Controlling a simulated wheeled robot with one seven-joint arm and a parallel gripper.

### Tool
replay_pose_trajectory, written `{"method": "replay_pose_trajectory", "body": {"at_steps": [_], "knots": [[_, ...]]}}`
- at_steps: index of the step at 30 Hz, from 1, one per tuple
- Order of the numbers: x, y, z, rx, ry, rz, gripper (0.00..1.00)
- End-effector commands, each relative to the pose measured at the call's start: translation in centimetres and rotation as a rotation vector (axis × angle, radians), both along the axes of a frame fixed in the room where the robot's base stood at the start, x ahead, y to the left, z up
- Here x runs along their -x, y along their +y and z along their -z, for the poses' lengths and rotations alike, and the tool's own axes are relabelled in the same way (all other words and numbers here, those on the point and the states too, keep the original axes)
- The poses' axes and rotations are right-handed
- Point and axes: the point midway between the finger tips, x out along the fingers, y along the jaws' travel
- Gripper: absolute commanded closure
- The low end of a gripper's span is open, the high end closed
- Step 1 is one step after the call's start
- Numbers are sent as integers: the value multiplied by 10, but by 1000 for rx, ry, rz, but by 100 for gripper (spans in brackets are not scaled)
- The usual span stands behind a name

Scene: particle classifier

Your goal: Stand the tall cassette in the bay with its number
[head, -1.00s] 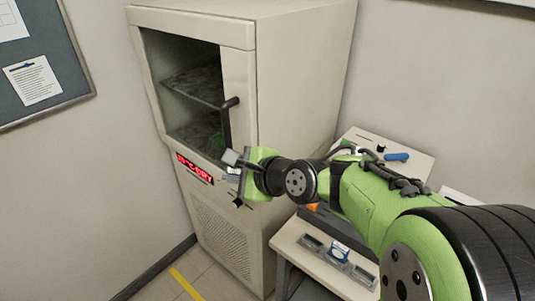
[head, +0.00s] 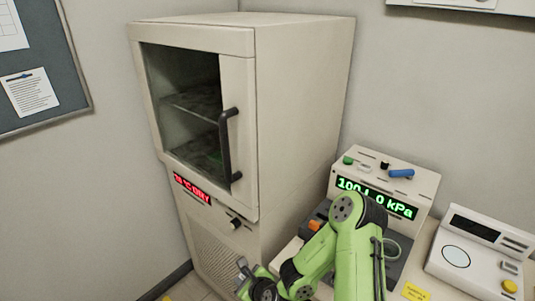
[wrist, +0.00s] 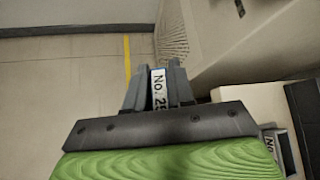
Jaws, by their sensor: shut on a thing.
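The tall cassette (wrist: 158,88) is held between the two grey fingers of my gripper (wrist: 158,78) in the wrist view. Its white label reads "No. 25" or begins so; the end is cut off by the gripper body. In the head view my gripper (head: 244,268) is low, in front of the cabinet's lower part, and the cassette cannot be made out clearly there. A bay (wrist: 284,148) with a label starting "No" shows at the lower right of the wrist view, apart from the cassette. Its number is hidden, and my arm hides the bays in the head view.
A cream cabinet (head: 300,110) with a closed glass door and black handle (head: 226,145) stands at the left. A gauge box (head: 425,190) reading kPa and a device with a yellow button (head: 510,286) stand on the bench at the right. Bare floor (wrist: 70,85) lies left of the cassette.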

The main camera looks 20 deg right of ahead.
Motion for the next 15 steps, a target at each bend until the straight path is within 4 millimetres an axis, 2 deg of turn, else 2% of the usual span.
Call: {"method": "replay_pose_trajectory", "body": {"at_steps": [1, 5, 9, 15], "knots": [[2, 3, 12, -52, -7, 40, 100], [2, 3, 19, -168, -60, 158, 100], [-2, -5, 16, -281, -132, 297, 100], [-5, -20, 8, -364, -198, 416, 100]]}}
